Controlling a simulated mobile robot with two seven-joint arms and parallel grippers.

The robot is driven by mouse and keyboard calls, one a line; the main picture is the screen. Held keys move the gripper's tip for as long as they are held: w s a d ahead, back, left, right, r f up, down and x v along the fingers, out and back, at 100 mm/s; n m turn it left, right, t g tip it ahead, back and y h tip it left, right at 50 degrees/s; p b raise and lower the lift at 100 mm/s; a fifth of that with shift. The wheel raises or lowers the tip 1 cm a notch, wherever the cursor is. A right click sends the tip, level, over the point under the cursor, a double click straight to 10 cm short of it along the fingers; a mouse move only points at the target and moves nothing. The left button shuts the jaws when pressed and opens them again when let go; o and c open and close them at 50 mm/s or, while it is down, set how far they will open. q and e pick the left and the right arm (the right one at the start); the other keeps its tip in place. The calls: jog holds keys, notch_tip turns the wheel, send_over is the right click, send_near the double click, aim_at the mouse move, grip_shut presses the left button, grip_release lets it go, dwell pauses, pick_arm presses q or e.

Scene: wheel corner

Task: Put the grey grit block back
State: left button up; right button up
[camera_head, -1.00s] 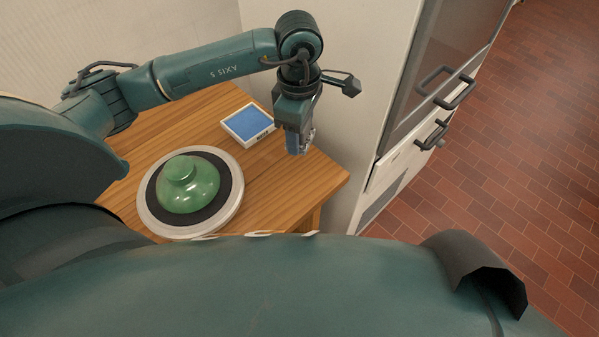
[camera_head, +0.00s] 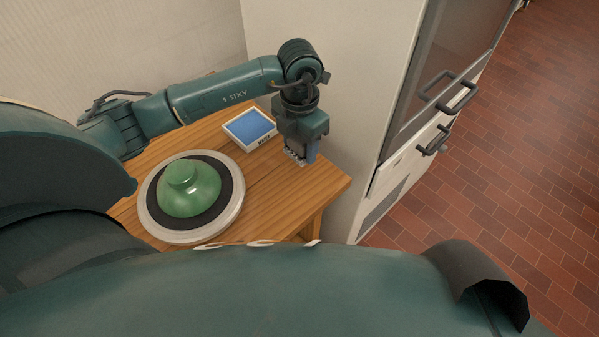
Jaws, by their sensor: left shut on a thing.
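My left gripper (camera_head: 300,155) points down over the right part of the wooden table, to the right of a shallow white tray with a blue inside (camera_head: 264,140). It is shut on a small blue-grey piece, which looks like the grit block (camera_head: 311,153). The fingers hide part of this piece. I cannot tell whether its lower end touches the table. My right gripper is out of view.
A green rounded vessel (camera_head: 190,190) stands on a round wheel with a dark top and pale rim (camera_head: 233,212). The wooden table (camera_head: 275,196) is bare in front of my gripper. A tall cabinet with dark handles (camera_head: 432,140) stands to the right.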

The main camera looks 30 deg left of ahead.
pick_arm(q)
notch_tip(320, 180, down, 7)
jog(key=shift+f+p, duration=0.15)
jog(key=shift+p, duration=0.25)
jog(key=shift+f, duration=0.55)
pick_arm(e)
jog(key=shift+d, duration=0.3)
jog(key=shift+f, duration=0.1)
pick_arm(q)
jog(key=shift+f, duration=0.2)
jog(key=o, duration=1.2)
jog(key=shift+o, duration=0.2)
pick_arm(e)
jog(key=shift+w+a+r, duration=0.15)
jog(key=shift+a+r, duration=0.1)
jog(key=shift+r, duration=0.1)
